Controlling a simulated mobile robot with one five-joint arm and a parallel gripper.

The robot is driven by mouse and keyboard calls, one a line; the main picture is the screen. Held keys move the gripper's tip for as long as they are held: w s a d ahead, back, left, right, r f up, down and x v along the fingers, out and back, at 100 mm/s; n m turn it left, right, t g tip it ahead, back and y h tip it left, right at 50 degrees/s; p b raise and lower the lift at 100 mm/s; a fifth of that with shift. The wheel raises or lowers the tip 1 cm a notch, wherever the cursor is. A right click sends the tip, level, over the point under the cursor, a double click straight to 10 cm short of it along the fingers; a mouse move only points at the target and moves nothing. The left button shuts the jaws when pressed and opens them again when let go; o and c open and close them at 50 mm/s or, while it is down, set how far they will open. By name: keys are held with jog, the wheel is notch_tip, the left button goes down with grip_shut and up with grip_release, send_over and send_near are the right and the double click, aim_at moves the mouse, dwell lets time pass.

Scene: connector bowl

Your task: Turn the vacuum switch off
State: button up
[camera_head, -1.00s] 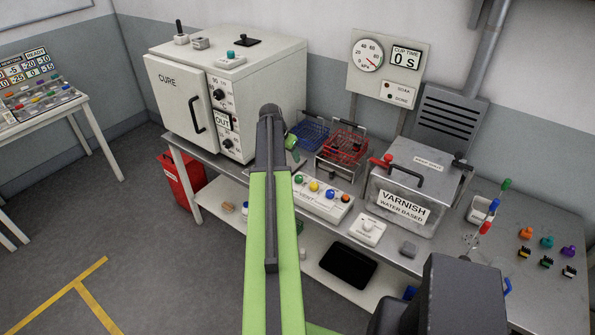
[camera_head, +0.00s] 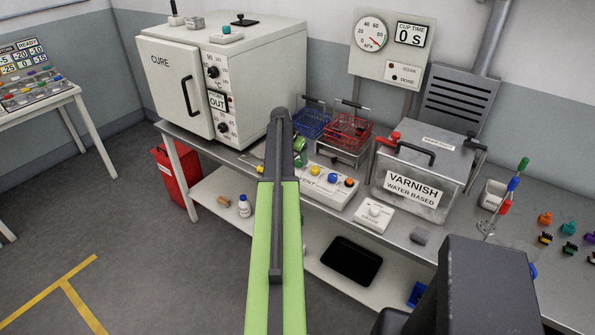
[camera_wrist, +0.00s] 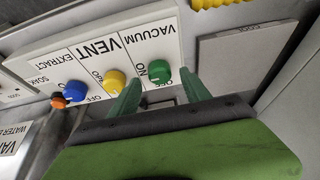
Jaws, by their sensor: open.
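The vacuum switch is a green knob (camera_wrist: 160,76) at one end of a white panel (camera_wrist: 60,45), upside down in the wrist view. ON and OFF are printed beside it; I cannot read its mark surely. My gripper (camera_wrist: 161,87) is open, its two green fingers on either side of the knob; whether they touch it I cannot tell.
Yellow (camera_wrist: 115,81) and blue (camera_wrist: 75,91) knobs sit beside the green one, with an orange button (camera_wrist: 58,101) beyond. In the head view, the CURE oven (camera_head: 215,80) is left, wire baskets (camera_head: 345,132) stand behind the panel, and the varnish tank (camera_head: 425,175) is right.

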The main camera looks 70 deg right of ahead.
jog(key=shift+b+x, duration=0.4)
jog(key=shift+x, duration=0.65)
jog(key=shift+r, duration=0.1)
jog(key=shift+c, duration=0.2)
grip_shut()
